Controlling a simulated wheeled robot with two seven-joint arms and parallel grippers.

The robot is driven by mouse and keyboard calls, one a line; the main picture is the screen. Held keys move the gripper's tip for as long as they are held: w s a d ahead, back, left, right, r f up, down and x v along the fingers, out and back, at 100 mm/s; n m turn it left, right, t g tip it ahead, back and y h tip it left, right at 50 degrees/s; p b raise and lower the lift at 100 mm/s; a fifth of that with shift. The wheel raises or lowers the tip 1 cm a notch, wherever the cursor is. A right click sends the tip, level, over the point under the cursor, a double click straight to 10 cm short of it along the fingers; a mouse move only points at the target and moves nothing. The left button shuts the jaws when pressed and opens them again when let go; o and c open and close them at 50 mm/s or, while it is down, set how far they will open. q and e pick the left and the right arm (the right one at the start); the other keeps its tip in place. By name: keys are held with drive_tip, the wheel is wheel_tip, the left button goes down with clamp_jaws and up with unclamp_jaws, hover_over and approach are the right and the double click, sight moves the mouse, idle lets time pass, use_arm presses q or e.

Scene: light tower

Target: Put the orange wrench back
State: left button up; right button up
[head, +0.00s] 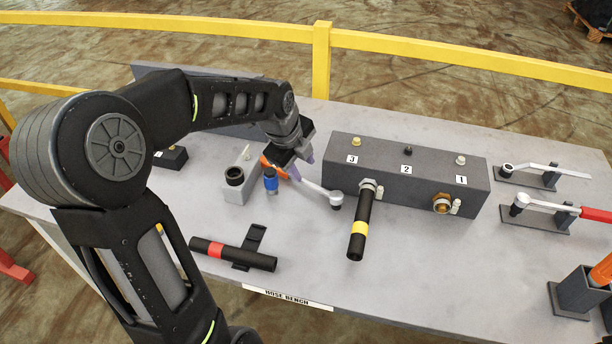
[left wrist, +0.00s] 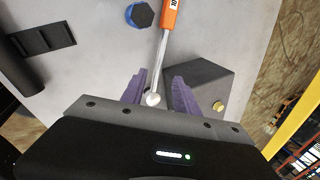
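The orange wrench (head: 318,190) lies on the grey bench (head: 300,262) in the middle. My right gripper is not in view.
A dark numbered box (head: 407,175) stands close right, with a yellow-banded hose (head: 360,228). A blue fitting (head: 271,180) and grey stand (head: 241,186) are left. A red-banded hose (head: 262,261) lies in front. White (head: 548,168) and red-handled (head: 545,206) wrenches rest on mounts far right.

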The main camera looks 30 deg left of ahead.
use_arm(q)
drive_tip(key=v, duration=0.3)
drive_tip(key=shift+s, duration=0.1)
idle(0.8)
